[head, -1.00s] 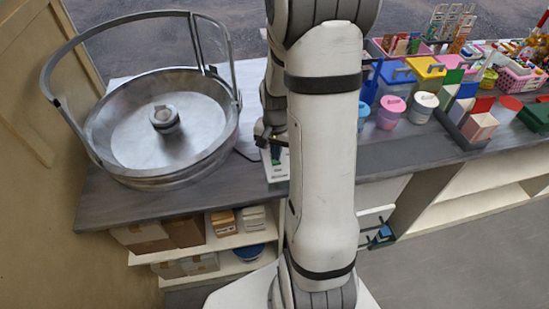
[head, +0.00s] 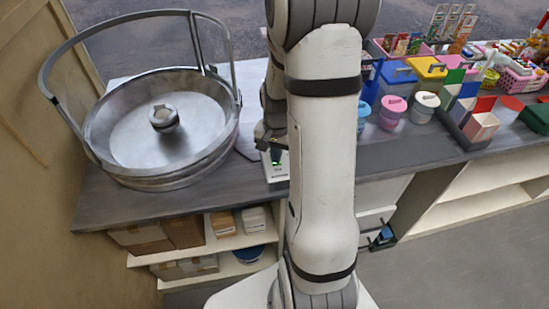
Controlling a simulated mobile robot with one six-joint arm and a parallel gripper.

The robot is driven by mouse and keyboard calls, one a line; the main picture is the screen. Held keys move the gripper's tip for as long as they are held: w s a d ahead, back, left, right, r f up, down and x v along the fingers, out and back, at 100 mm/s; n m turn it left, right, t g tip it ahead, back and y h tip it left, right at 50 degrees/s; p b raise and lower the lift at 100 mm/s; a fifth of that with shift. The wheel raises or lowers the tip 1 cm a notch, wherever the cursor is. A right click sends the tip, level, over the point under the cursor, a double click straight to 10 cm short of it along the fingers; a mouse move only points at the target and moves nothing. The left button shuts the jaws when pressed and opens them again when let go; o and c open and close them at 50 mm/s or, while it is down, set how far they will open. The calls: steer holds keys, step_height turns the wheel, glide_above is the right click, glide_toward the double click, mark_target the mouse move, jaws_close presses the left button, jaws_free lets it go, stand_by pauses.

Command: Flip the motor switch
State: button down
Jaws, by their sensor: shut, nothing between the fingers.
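Pink and white lidded tubs (head: 391,112), coloured boxes (head: 432,68) and a pink basket (head: 518,82) crowd the counter at the right. Shelves with cardboard boxes (head: 184,232) sit below. The counter front left of the switch box is clear.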

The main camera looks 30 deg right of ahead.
step_height(320, 180, up, 7)
steer(key=p, duration=0.5)
stand_by(0.3)
stand_by(0.5)
